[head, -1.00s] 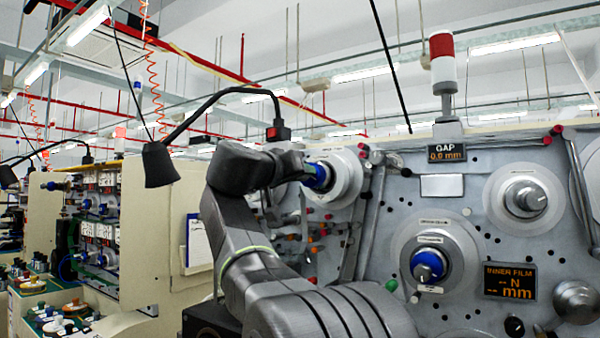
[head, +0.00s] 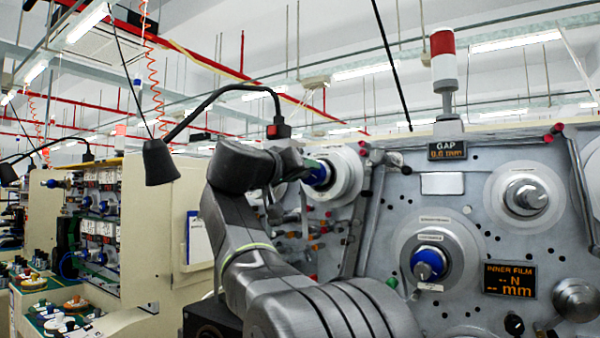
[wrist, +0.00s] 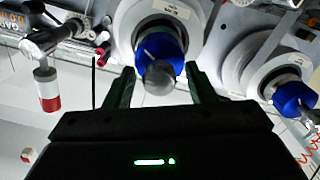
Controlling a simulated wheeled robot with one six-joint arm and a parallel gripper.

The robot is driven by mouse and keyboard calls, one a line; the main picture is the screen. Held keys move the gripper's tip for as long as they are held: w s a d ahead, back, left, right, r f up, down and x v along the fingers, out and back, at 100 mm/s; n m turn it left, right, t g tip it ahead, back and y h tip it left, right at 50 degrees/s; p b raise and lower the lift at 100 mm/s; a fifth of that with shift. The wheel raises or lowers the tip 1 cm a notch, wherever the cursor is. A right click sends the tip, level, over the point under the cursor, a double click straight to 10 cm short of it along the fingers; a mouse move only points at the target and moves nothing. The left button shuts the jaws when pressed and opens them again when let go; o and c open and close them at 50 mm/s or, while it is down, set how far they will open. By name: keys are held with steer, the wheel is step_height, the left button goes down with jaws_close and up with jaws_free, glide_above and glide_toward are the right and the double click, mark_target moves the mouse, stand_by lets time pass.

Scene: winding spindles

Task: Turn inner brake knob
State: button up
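A blue spindle knob (head: 318,174) with a silver rounded end sits on a pale disc on the machine's grey panel. My gripper is at this knob, and my wrist partly hides it in the head view. In the wrist view the picture is upside down, and the blue knob (wrist: 163,52) is between the two fingers of my gripper (wrist: 160,72). The fingers are apart, one on each side, with the tips close to the knob's sides. I cannot tell whether they touch it. A second blue knob (head: 429,264) is lower right on the panel.
The GAP display (head: 447,150) and a red-white signal lamp (head: 443,60) are right of my gripper. Another blue knob (wrist: 294,97) is at the right in the wrist view. A black lamp (head: 160,162) hangs left of my arm. Rods and small knobs crowd the panel below.

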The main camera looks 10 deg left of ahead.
steer(key=b+v, duration=0.3)
steer(key=v, duration=1)
steer(key=shift+s+b, duration=0.4)
steer(key=shift+w, duration=0.1)
steer(key=shift+p+x, duration=1.95)
steer(key=shift+x, duration=4.9)
